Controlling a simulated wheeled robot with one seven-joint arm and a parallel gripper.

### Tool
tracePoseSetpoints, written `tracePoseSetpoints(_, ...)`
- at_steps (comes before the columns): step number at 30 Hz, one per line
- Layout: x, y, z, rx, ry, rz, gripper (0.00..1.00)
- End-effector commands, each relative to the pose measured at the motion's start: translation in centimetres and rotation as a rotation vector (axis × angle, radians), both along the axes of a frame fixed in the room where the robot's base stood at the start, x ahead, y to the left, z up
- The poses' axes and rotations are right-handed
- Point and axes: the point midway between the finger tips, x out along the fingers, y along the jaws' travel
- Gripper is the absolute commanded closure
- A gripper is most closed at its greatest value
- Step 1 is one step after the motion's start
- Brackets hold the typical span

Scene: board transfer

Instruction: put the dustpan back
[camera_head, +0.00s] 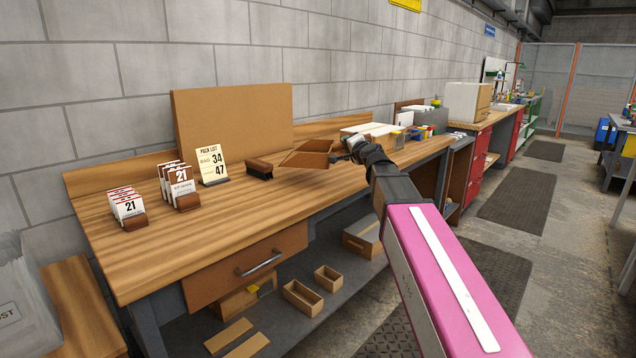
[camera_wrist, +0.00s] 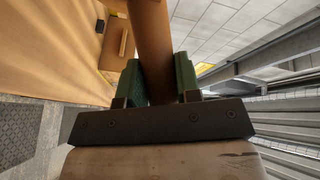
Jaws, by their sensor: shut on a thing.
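The brown dustpan (camera_head: 308,155) is over the right-hand part of the wooden workbench (camera_head: 190,235), its open pan pointing left. My gripper (camera_head: 352,152) is at its right end, small and partly hidden by my wrist. In the wrist view, the green fingers of my gripper (camera_wrist: 158,78) are shut on the brown handle of the dustpan (camera_wrist: 152,45), which runs up out of the picture. The dustpan seems held a little above the bench top; the exact gap is hard to tell. A dark brush (camera_head: 259,169) lies on the bench just left of the dustpan.
A brown board (camera_head: 235,125) leans on the wall behind. A pack list sign (camera_head: 212,165) and card holders (camera_head: 180,187) stand at the bench's left. White boxes and small coloured items (camera_head: 420,132) crowd its right end. The front middle of the bench is clear.

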Motion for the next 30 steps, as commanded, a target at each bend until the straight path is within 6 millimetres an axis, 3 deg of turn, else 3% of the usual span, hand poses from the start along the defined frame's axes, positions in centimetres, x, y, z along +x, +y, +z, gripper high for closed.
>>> tracePoseSetpoints(3,-0.6,3.4,1.1,0.002,0.000,0.097,0.99)
tracePoseSetpoints(6,-1.2,5.4,1.8,0.001,-0.002,0.155,0.99)
tracePoseSetpoints(11,-1.5,6.6,2.2,0.000,0.000,0.203,0.99)
tracePoseSetpoints(30,4.1,-2.4,-4.2,0.002,0.001,0.205,0.99)
